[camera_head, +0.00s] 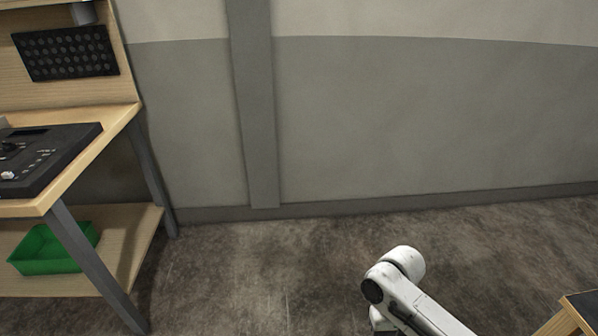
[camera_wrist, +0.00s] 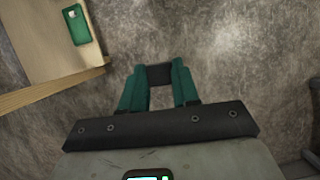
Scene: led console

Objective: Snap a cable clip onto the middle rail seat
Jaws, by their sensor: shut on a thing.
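In the wrist view, my gripper (camera_wrist: 159,80) has two green fingers closed on a small dark block, which I take to be the cable clip (camera_wrist: 160,71). The clip sits between the fingertips, above bare floor and clear of any surface. Its finer shape is too small to tell. The gripper is outside the head view, where only my white arm shows at the lower right. No middle rail seat can be made out in either view.
In the head view, a wooden workbench (camera_head: 122,118) stands at the left with a black console (camera_head: 50,150). A green bin (camera_head: 45,258) is on its lower shelf (camera_head: 140,245). A table corner (camera_head: 568,322) shows at bottom right. The floor between is clear.

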